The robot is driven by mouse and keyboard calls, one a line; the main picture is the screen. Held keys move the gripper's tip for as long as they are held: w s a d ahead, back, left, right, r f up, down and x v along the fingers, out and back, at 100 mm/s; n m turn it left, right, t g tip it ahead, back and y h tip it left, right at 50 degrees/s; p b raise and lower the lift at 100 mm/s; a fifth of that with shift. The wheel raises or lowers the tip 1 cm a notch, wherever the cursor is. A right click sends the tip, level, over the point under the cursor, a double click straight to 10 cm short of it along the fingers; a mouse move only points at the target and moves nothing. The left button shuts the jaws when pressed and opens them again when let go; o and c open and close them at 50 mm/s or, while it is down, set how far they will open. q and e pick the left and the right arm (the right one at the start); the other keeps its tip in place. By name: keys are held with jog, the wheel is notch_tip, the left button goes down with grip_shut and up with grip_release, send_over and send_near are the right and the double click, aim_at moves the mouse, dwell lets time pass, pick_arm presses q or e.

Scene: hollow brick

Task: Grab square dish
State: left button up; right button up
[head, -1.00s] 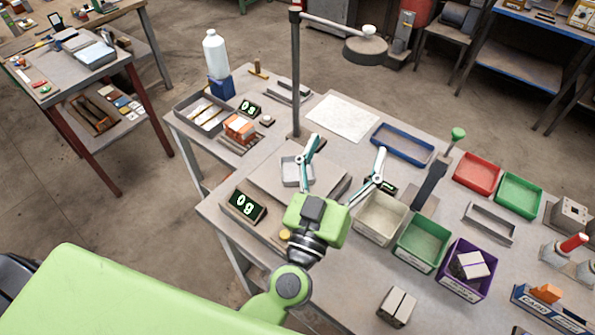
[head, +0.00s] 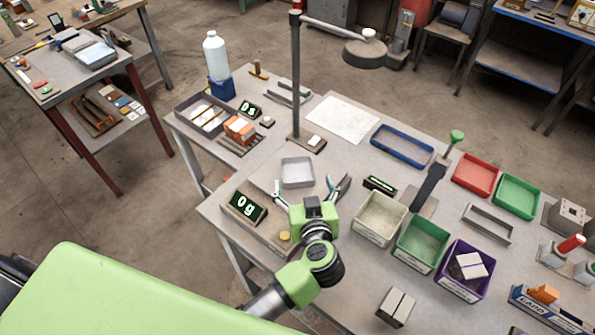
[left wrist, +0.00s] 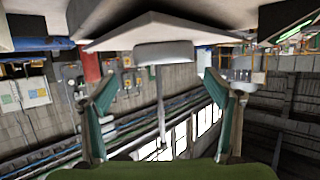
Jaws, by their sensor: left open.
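The square dish (head: 297,172) is a small shallow grey-white tray sitting on the flat plate of a bench scale (head: 263,181). In the left wrist view the dish (left wrist: 163,53) appears upside down against the pale plate (left wrist: 110,38), centred between the fingers and beyond their tips. My left gripper (head: 308,188) is open and empty on the near side of the dish, its fingers spread wide. It also shows in the left wrist view (left wrist: 158,82). The fingers appear apart from the dish. My right gripper is not in view.
The scale display (head: 244,207) reads 0 g, left of the gripper. A post (head: 296,80) rises behind the dish. Cream (head: 379,218), green (head: 421,244) and purple (head: 464,270) bins stand right. A white sheet (head: 342,118) lies at the back.

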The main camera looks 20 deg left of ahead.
aim_at(298, 179)
pick_arm(q)
jog(key=x, duration=0.2)
jog(key=p+x, duration=0.1)
jog(key=x, duration=0.2)
jog(key=shift+w+a+f, duration=0.1)
jog(key=shift+w+a, duration=0.05)
jog(key=shift+a, duration=0.3)
jog(key=shift+w+a+f, duration=0.15)
jog(key=shift+w+f, duration=0.1)
jog(key=shift+w, duration=0.1)
jog(key=shift+s, duration=0.1)
jog(key=c, duration=1.3)
jog(key=shift+r, duration=0.15)
